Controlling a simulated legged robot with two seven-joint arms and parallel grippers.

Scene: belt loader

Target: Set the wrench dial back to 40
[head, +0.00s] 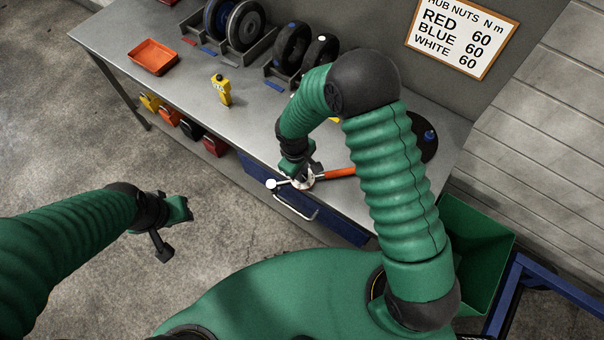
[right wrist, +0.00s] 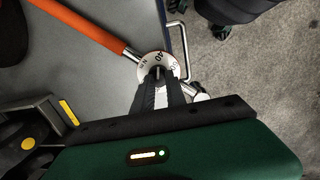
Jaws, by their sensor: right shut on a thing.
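The torque wrench lies on the grey bench near its front edge, with an orange handle (head: 338,173) and a silver head (head: 272,184). Its pale round dial (right wrist: 157,66) shows in the right wrist view, with a 40 on its upper part. Other marks are partly hidden, and I cannot tell which number lines up with the index. My right gripper (right wrist: 160,78) is shut on the dial, its dark fingers covering the dial's lower part. My left gripper (head: 172,228) hangs over the floor, away from the bench; its finger gap is unclear.
Racked wheels (head: 236,24), a yellow device (head: 221,90) and an orange tray (head: 153,57) are on the bench (head: 190,100). A drawer handle (head: 297,208) juts from the front. A green bin (head: 478,240) stands right.

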